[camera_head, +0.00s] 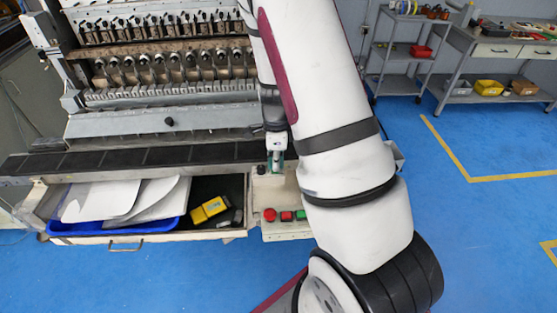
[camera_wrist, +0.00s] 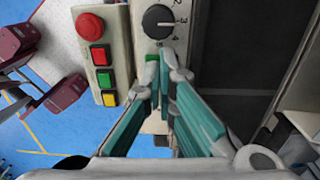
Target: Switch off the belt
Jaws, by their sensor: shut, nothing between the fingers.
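The belt is a dark flat strip (camera_head: 130,158) along the front of the winding machine. A control panel (camera_wrist: 122,45) carries a round red button (camera_wrist: 90,27), a square red button (camera_wrist: 99,56), a green button (camera_wrist: 105,78) and a yellow button (camera_wrist: 109,98). The head view also shows the round red button (camera_head: 269,215). Beside that panel, a grey panel holds a black rotary knob (camera_wrist: 158,21) with numbers around it. My gripper (camera_wrist: 164,63) is shut and empty, its fingertips just below the knob in the wrist view. Contact cannot be told.
An open drawer (camera_head: 124,239) under the belt holds a blue tray with papers and a yellow item (camera_head: 209,209). Metal shelves and a workbench (camera_head: 500,45) stand at the back right. The blue floor to the right is clear.

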